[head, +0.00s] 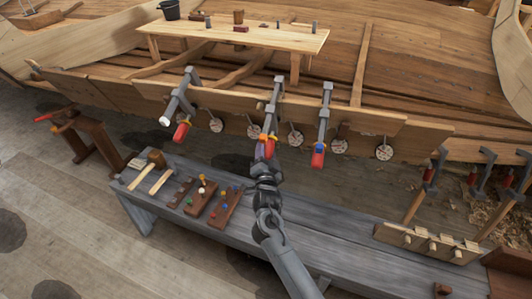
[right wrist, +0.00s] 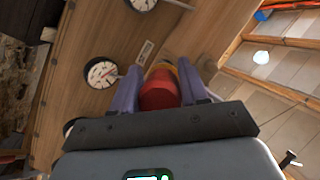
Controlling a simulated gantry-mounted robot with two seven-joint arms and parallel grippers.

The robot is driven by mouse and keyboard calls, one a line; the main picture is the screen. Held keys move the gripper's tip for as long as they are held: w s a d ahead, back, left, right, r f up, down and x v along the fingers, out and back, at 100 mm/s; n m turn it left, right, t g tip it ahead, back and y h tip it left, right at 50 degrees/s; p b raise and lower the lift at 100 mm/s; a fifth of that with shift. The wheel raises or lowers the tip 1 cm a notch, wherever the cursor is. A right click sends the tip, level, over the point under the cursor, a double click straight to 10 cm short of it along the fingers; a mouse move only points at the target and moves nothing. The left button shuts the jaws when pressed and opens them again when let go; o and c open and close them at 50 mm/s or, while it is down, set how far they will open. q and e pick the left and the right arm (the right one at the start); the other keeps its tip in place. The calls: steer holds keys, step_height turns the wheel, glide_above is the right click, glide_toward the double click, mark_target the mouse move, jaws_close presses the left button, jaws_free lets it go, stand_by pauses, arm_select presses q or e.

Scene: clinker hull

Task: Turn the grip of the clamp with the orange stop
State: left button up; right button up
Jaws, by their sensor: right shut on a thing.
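Three grey clamps hang along the hull plank in the head view, each with a red grip. The middle clamp (head: 274,112) has an orange stop (head: 264,138) near its lower end. My right gripper (head: 263,151) comes up from below and is shut on that clamp's red grip (head: 271,150). In the right wrist view the purple fingers stand on both sides of the red grip (right wrist: 159,92), with an orange-yellow part beyond it. The left clamp (head: 178,100) has a white stop (head: 166,121); the right clamp (head: 323,118) has a blue stop (head: 320,146). My left gripper is not in view.
Round dial gauges (head: 295,138) sit along the plank, close beside the clamps. A grey bench (head: 160,212) below holds mallets and wooden blocks with coloured pegs. More clamps (head: 480,172) hang at the right. A plank table (head: 290,38) stands above.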

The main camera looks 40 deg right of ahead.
stand_by(0.3)
steer(key=o, duration=1)
